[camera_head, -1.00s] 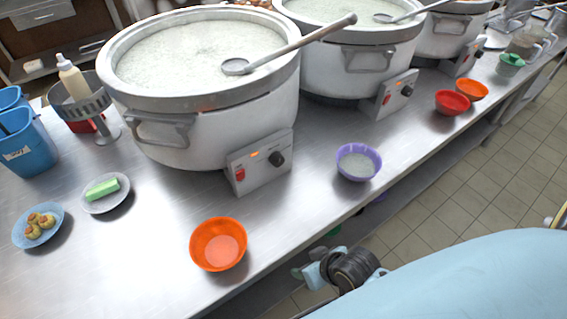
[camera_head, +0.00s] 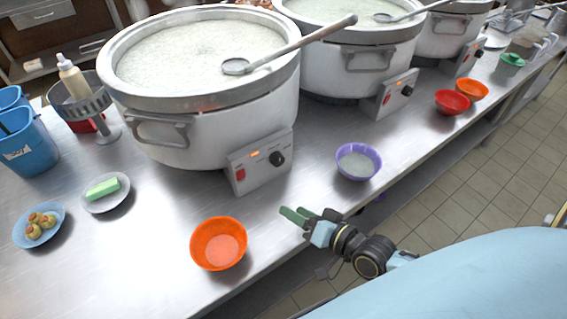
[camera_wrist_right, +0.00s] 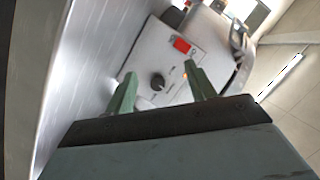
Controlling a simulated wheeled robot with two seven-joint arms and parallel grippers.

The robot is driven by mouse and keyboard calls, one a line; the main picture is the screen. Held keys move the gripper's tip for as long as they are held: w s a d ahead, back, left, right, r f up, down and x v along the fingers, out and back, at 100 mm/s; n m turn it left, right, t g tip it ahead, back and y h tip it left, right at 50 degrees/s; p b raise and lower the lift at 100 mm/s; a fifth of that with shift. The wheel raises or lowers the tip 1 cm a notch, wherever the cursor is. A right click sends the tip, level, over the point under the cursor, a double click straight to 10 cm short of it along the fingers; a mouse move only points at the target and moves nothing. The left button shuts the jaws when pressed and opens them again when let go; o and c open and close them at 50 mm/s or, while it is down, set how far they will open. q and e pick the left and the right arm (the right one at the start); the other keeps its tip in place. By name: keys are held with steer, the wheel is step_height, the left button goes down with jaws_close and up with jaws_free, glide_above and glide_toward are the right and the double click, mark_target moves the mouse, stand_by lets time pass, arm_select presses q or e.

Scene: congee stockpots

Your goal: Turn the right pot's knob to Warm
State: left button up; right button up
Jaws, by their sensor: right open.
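Three white stockpots stand in a row: a large near one (camera_head: 205,125), a middle one (camera_head: 335,70) and a far right one (camera_head: 440,40). Each has a front control box; the near box (camera_head: 262,172) shows a black knob (camera_head: 277,158), a red switch and a lit orange display. The middle box has a black knob (camera_head: 407,90) too. My right gripper (camera_head: 296,214) is open and empty over the table's front edge, below and right of the near box. In the right wrist view a black knob (camera_wrist_right: 157,81) shows between the open fingers, some distance beyond them. Knob settings are unreadable. My left gripper is out of view.
An orange bowl (camera_head: 218,244) stands left of my right gripper, and a purple bowl (camera_head: 358,162) stands above and right of it. Ladles lie across the near and middle pots. Red and orange bowls are farther right. The steel table between near box and gripper is clear.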

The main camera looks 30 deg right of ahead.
mark_target(281, 162)
steer(key=d+m+t, duration=0.1)
steer(key=d, duration=0.1)
steer(key=w+d+m+t+h, duration=0.1)
steer(key=d, duration=0.1)
steer(key=d+r+m+t, duration=0.1)
steer(key=d, duration=0.1)
steer(key=shift+w+m+h, duration=0.15)
steer(key=shift+m+h, duration=0.15)
steer(key=shift+h, duration=0.1)
steer(key=x, duration=1.3)
steer(key=shift+w+d+r, duration=0.1)
steer(key=shift+w+r, duration=0.05)
steer(key=shift+r, duration=0.15)
steer(key=c, duration=1)
steer(key=shift+o, duration=0.2)
